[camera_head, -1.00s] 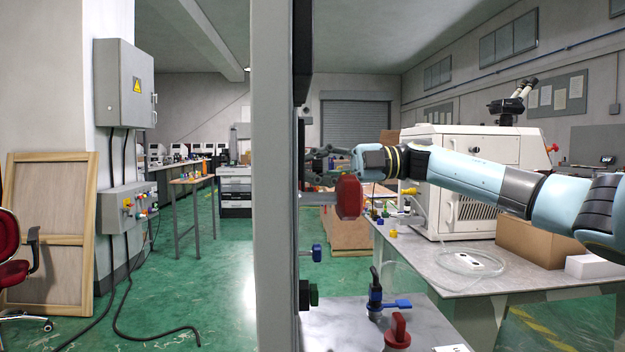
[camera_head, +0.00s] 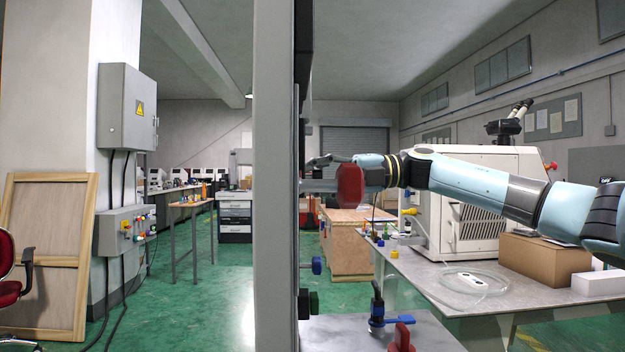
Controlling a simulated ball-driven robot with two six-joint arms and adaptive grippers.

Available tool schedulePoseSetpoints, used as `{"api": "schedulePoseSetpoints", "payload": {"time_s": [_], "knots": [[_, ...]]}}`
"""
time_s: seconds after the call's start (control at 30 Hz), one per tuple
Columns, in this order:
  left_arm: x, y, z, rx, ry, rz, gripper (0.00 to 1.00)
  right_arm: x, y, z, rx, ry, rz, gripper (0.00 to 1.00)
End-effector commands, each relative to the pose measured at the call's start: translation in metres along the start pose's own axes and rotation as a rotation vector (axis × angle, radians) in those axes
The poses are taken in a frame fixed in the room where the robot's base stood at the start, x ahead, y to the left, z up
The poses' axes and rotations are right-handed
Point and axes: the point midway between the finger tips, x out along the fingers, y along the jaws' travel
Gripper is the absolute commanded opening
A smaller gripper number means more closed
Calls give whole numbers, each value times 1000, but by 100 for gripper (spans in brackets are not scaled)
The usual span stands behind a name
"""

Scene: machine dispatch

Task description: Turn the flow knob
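A red knob (camera_head: 350,186) sticks out from the right side of a tall grey frame (camera_head: 275,200). I cannot tell which one is the flow knob. My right arm comes in from the right, and its gripper (camera_head: 322,160) is at the red knob's height, beside the frame. The red knob hides part of this gripper, so contact and finger opening are unclear. My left gripper is not in view.
A blue-handled valve (camera_head: 377,310) and a red-handled valve (camera_head: 403,338) stand on the grey surface below. Green floor is open at left.

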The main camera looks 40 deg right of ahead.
Motion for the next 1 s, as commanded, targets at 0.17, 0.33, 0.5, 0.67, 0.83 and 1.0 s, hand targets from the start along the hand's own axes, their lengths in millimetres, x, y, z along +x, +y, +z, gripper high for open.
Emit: {"api": "schedulePoseSetpoints", "payload": {"time_s": [0.17,0.33,0.5,0.67,0.83,1.0], "knots": [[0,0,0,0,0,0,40,0,-2,0,1,1,-3,0],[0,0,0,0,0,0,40,0,-1,0,2,1,-3,34],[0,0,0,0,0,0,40,0,-1,0,1,1,-2,49],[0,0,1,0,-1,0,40,0,0,0,2,1,-1,49],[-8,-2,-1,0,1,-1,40,0,2,0,59,4,4,49],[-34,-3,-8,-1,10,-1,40,0,7,1,287,18,17,49]]}}
